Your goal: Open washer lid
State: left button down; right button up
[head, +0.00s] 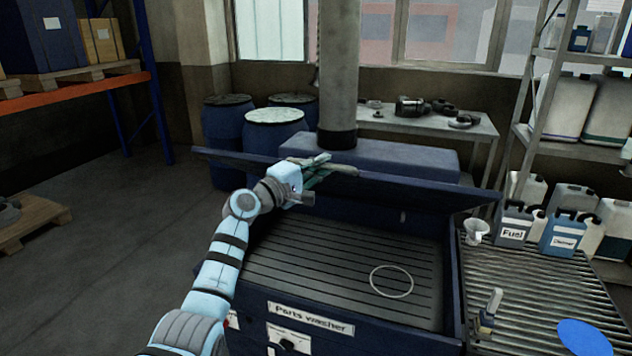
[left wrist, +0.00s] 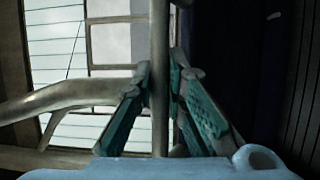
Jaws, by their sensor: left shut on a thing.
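The parts washer (head: 250,298) is a dark blue cabinet with a ribbed tray inside. Its blue lid (head: 425,195) stands raised at the back and the tray is exposed. My left gripper (head: 325,170) is at the lid's upper edge, left of its middle. In the left wrist view, the teal-padded fingers (left wrist: 158,105) are closed around a grey bar (left wrist: 158,40), which looks like the lid handle. The dark lid face (left wrist: 228,50) shows right of them. In the head view the fingers hide most of the handle. My right gripper is not in view.
A pale ring (head: 391,281) shows on the tray. Blue drums (head: 275,133) and a grey column (head: 338,70) stand behind the lid.

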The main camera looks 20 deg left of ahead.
pick_arm(q)
jog(key=shift+w+r, duration=0.15)
jog(key=shift+r, duration=0.1)
jog(key=c, duration=1.6)
grip_release()
jog(key=v, duration=1.2)
